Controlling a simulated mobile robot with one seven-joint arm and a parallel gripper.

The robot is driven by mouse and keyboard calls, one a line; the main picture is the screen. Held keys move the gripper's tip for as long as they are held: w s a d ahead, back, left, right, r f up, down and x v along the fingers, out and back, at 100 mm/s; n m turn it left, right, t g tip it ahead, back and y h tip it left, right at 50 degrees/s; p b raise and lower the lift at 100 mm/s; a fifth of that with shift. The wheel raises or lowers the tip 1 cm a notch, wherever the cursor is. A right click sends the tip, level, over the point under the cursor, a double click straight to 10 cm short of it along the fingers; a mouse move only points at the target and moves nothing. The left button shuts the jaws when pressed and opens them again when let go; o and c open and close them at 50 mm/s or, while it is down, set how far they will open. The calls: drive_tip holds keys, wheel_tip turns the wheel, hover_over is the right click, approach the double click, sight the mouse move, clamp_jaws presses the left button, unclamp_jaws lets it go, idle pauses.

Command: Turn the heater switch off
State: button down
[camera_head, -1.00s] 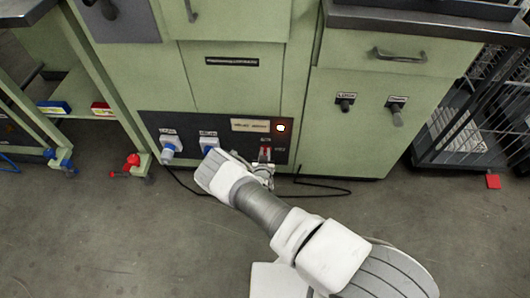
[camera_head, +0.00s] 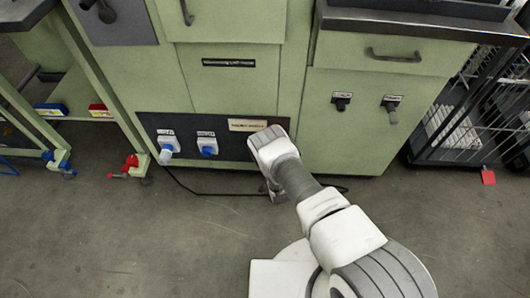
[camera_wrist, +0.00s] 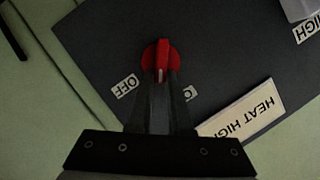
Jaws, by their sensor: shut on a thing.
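The heater switch is a red round knob (camera_wrist: 162,48) with a raised grip on a dark panel. In the wrist view my gripper (camera_wrist: 161,78) is shut on the knob's grip, one dark finger on each side. A white mark shows on the grip between the fingers. An OFF label (camera_wrist: 125,87) is to the left of the knob, and a label partly hidden by a finger (camera_wrist: 190,92) is to the right. In the head view my arm hides the knob and most of my gripper.
The dark panel (camera_head: 222,178) also carries two blue-and-white sockets (camera_head: 207,146) to the left and a label plate (camera_head: 248,125). A black cable (camera_head: 190,188) lies on the floor below. A wire cage (camera_head: 465,125) stands at the right.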

drive_tip(key=shift+w+d+f+m+t+y+b, duration=0.15)
drive_tip(key=shift+f+m+t+y, duration=0.2)
drive_tip(key=shift+m, duration=0.8)
drive_tip(key=shift+d+f+m+t+y+b, duration=0.2)
drive_tip(key=shift+m+t+y, duration=0.3)
drive_tip(key=shift+m, duration=0.6)
drive_tip(key=shift+w+d+f+m+t+y+b, duration=0.2)
drive_tip(key=shift+m+y, duration=0.35)
drive_tip(key=shift+m, duration=0.6)
drive_tip(key=shift+s, duration=0.1)
drive_tip(key=shift+a, duration=0.1)
drive_tip(key=c, duration=0.8)
unclamp_jaws()
drive_tip(key=shift+c, duration=0.2)
drive_tip(key=shift+s, duration=0.15)
